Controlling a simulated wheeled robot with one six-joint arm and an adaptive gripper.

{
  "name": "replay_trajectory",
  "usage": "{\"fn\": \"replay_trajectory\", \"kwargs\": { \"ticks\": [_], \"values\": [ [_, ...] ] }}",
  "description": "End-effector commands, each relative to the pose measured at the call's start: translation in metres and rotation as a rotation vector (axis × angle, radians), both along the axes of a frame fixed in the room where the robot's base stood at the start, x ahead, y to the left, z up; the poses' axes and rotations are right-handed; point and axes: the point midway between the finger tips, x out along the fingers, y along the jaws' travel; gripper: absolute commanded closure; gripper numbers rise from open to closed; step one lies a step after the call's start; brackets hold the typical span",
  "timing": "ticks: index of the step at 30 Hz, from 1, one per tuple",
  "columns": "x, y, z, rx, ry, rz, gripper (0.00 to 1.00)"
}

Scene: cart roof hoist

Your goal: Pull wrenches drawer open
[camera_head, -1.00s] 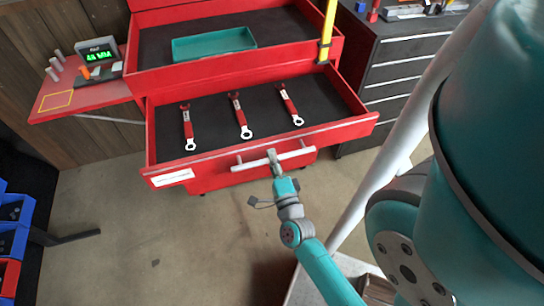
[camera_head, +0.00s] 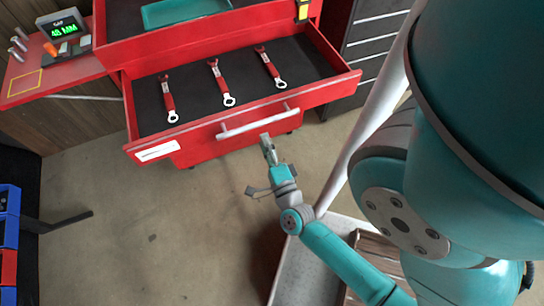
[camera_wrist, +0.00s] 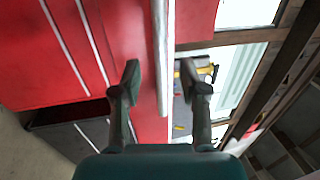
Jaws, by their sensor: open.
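The red wrenches drawer (camera_head: 215,147) stands pulled out from the red cart, with a white label on its front. Three red-handled wrenches (camera_head: 221,86) lie on its dark liner. Its pale bar handle (camera_head: 257,121) runs across the front. My gripper (camera_head: 266,139) is just in front of and below the handle, apart from it in the head view. In the wrist view my gripper (camera_wrist: 160,75) is open, its two fingers spread, with the pale handle bar (camera_wrist: 163,50) beyond and between the fingertips.
A teal tray (camera_head: 185,10) sits on the cart above the drawer. A red side shelf (camera_head: 40,75) at left holds a display reading 48 MM. A dark cabinet (camera_head: 372,48) stands at right. Blue bins (camera_head: 8,215) are at the left edge. Floor before the drawer is clear.

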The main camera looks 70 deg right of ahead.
Motion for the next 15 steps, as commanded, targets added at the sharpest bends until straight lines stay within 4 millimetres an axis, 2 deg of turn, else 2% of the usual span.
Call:
{"fn": "replay_trajectory", "kwargs": {
  "ticks": [6, 15],
  "values": [
    [-0.017, 0.021, -0.006, 0.002, 0.003, 0.005, 0.57],
    [-0.027, 0.034, -0.009, -0.001, 0.001, 0.004, 0.57]
  ]
}}
